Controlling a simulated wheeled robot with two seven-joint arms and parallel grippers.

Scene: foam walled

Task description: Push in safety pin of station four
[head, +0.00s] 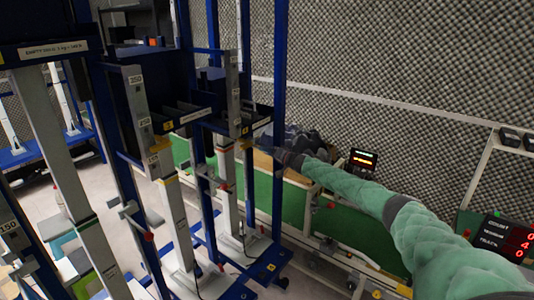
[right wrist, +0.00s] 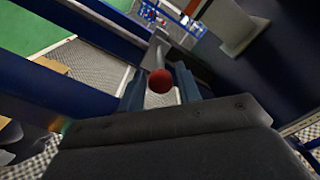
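Station four (head: 232,150) is a grey post in a blue frame, with a yellow "4" label near its top. My right gripper (head: 268,142) is beside the upper part of this post, at its right, reaching in from the right; its fingertips are hard to make out there. In the right wrist view, a red ball knob (right wrist: 160,80) on a grey metal piece shows between the two fingers of my right gripper (right wrist: 160,92). The fingers stand apart, with gaps beside the knob. I cannot tell whether anything touches it. My left gripper is not in view.
Station three's post (head: 160,160) stands left of station four, with blue uprights between. Another red knob (head: 222,186) sits lower on the frame. A green panel (head: 350,222) and a lit display (head: 363,159) are at the right. Foam-covered walls (head: 400,70) stand behind.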

